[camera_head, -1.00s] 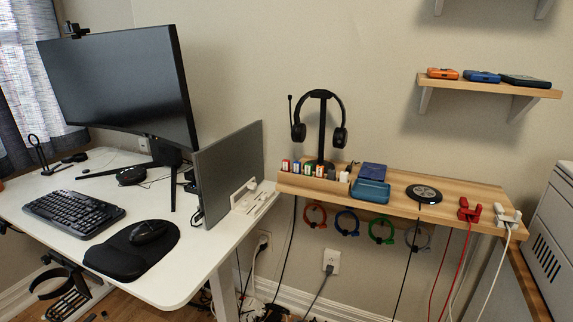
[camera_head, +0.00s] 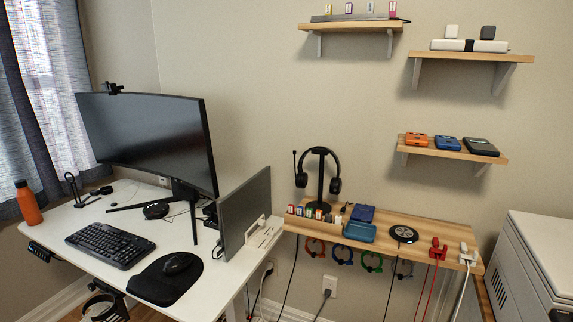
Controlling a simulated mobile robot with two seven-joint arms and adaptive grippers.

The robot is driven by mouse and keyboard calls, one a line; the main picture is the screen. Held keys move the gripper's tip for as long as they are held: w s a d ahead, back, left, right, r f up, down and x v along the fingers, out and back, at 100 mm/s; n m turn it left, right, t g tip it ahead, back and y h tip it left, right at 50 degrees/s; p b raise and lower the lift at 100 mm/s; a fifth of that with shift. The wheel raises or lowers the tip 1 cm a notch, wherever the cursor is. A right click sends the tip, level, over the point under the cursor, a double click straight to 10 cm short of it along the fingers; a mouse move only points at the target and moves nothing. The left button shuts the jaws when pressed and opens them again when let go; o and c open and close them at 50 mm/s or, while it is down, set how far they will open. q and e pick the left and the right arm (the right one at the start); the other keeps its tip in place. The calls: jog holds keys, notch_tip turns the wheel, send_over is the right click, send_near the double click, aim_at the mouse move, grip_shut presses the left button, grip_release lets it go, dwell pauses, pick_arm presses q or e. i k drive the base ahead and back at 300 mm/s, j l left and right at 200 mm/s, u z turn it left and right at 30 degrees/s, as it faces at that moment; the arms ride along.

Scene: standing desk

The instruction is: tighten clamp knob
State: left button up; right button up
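Neither of my grippers is in view. No clamp knob can be made out clearly. A grey upright panel (camera_head: 246,212) stands at the right edge of the white desk (camera_head: 205,285), with a small white fitting (camera_head: 256,229) at its foot; I cannot tell whether that is a clamp. A red clip-like piece (camera_head: 438,248) and a white clip-like piece (camera_head: 467,254) sit at the right end of the low wooden shelf (camera_head: 385,229), with cables hanging from them. The underside of the desk edge is mostly hidden.
On the desk are a monitor (camera_head: 150,140), a keyboard (camera_head: 108,245), a mouse (camera_head: 177,262) on a black pad (camera_head: 155,285) and an orange bottle (camera_head: 28,203). A headphone stand (camera_head: 320,175) is on the low shelf. A grey cabinet (camera_head: 535,265) is at the right. Wall shelves hang above.

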aim_at(91, 288)
jog(key=j+u, duration=0.1)
jog(key=u, duration=0.3)
jog(key=j+u, duration=0.15)
jog(key=u, duration=0.3)
jog(key=j+u, duration=0.1)
jog(key=u, duration=0.3)
